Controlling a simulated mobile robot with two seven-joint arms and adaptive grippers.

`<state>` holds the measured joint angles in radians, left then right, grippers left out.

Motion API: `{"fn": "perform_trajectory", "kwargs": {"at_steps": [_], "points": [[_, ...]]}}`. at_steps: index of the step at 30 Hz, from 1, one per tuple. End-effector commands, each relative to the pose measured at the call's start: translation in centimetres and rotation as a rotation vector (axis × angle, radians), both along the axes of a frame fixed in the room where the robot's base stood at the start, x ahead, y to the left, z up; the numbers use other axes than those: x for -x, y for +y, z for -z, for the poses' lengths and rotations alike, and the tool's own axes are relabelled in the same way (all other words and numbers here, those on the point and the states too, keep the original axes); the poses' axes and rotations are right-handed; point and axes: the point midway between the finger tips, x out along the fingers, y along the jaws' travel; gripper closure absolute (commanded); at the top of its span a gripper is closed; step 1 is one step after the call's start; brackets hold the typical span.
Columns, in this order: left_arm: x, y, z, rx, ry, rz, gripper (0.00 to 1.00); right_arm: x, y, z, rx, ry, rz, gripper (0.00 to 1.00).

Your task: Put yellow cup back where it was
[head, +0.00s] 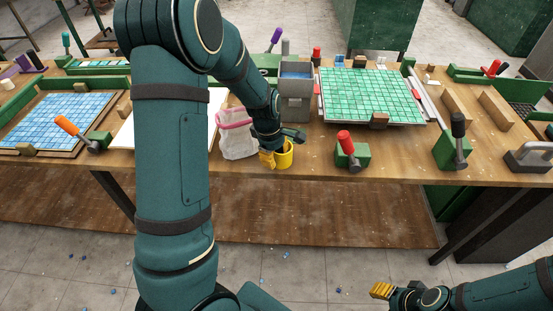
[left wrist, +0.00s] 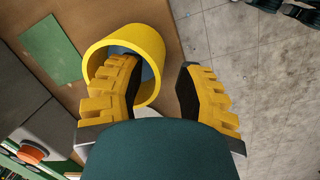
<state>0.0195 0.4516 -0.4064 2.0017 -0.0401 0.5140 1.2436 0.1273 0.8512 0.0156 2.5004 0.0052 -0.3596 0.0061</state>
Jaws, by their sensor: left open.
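The yellow cup (head: 285,156) stands upright near the front edge of the workbench, in front of a grey box-like unit. My left gripper (head: 272,158) is at the cup's left side, and the arm hides part of the scene. In the left wrist view the cup (left wrist: 148,40) shows its open mouth. One finger of the left gripper (left wrist: 155,90) reaches over the cup's opening and the other is outside its wall, with a gap between them. My right gripper (head: 382,290) is low at the right, away from the bench; its finger opening is unclear.
The grey unit (head: 296,95) stands right behind the cup. A pink-and-white bag (head: 238,140) lies to the left. A green clamp with a red handle (head: 350,152) is to the right. A green tile sheet (head: 370,95) lies behind. Bare wood (head: 312,155) shows right of the cup.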

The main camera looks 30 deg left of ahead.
Motion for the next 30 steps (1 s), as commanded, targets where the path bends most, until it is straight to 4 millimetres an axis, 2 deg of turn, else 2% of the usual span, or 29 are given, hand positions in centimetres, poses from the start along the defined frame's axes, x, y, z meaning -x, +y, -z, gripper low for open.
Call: {"fn": "perform_trajectory", "kwargs": {"at_steps": [1, 3, 9, 15, 20, 23, 25, 28, 30], "points": [[0.1, 0.1, -1.4, 0.0, -0.004, 0.001, 0.66, -0.1, 0.0, -0.5, 0.0, -0.002, 0.002, 0.53], [0.2, 0.2, -3.0, 0.0, -0.004, 0.002, 0.66, -0.2, 0.0, -0.8, 0.001, -0.005, 0.004, 0.53], [0.7, 0.6, -6.8, 0.0, -0.004, 0.0, 0.66, -0.5, -0.1, -1.7, 0.002, -0.011, 0.009, 0.53], [1.0, 0.8, -9.0, 0.0, -0.002, 0.002, 0.66, -0.7, -0.1, -2.1, 0.003, -0.015, 0.012, 0.53], [1.1, 0.9, -9.4, 0.0, 0.0, 0.0, 0.66, -0.7, -0.1, -2.1, 0.004, -0.016, 0.013, 0.53], [1.1, 0.3, -8.7, -0.002, -0.001, 0.032, 0.66, -0.7, -0.1, -2.1, 0.004, -0.016, 0.013, 0.53], [1.1, -1.0, -6.9, -0.005, -0.007, 0.113, 0.66, -0.7, -0.1, -2.1, 0.004, -0.016, 0.013, 0.53], [1.4, -4.5, -2.4, -0.01, -0.033, 0.324, 0.66, -0.7, -0.1, -2.1, 0.004, -0.016, 0.013, 0.53], [2.3, -7.8, 1.4, -0.009, -0.065, 0.517, 0.66, -0.7, -0.1, -2.1, 0.004, -0.016, 0.013, 0.53]]}}
